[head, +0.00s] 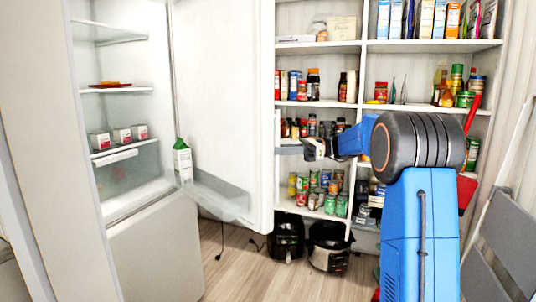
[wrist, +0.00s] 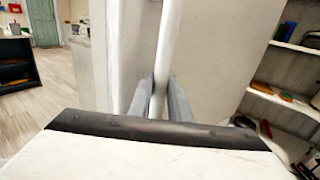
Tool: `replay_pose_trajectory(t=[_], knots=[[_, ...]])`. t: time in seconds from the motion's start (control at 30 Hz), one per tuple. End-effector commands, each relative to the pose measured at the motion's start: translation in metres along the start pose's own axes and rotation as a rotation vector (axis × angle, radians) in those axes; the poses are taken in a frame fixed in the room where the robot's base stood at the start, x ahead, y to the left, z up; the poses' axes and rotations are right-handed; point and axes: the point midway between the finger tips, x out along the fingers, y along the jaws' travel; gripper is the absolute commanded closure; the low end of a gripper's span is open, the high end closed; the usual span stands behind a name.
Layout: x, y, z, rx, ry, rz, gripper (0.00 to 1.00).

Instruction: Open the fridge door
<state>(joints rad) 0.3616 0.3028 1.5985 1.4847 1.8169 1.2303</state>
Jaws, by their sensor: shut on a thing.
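The white fridge (head: 160,245) stands at the left in the head view, with its upper compartment exposed. Its door (head: 222,85) is swung wide open, inner side facing the head camera. My gripper (head: 288,147) is at the door's free edge, on the outer side; its fingertips are partly hidden there. In the wrist view, my gripper (wrist: 160,88) has its two grey fingers on either side of the white vertical handle bar (wrist: 168,45), shut on it. The door's outer face (wrist: 215,60) fills the right middle of that view.
Pantry shelves (head: 385,46) with cans, jars and boxes stand behind the door and my arm. Black appliances (head: 287,238) sit on the floor below them. A carton (head: 182,160) stands at the door's lower bin. A grey folding step (head: 500,235) leans at the right.

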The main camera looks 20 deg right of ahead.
Motion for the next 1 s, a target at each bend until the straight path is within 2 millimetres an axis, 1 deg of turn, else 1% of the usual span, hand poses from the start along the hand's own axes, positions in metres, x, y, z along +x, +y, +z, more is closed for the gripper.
replay_pose_trajectory(t=[0.03, 0.2, 0.5, 0.7, 1.0], knots=[[-0.005, -0.008, 0.0, -0.001, -0.001, 0.011, 1.0], [-0.024, -0.025, 0.0, -0.002, -0.001, 0.058, 1.0], [-0.046, -0.048, 0.0, -0.002, -0.001, 0.12, 1.0], [-0.053, -0.056, 0.001, -0.004, -0.001, 0.143, 1.0], [-0.056, -0.06, 0.001, -0.002, 0.0, 0.152, 1.0]])
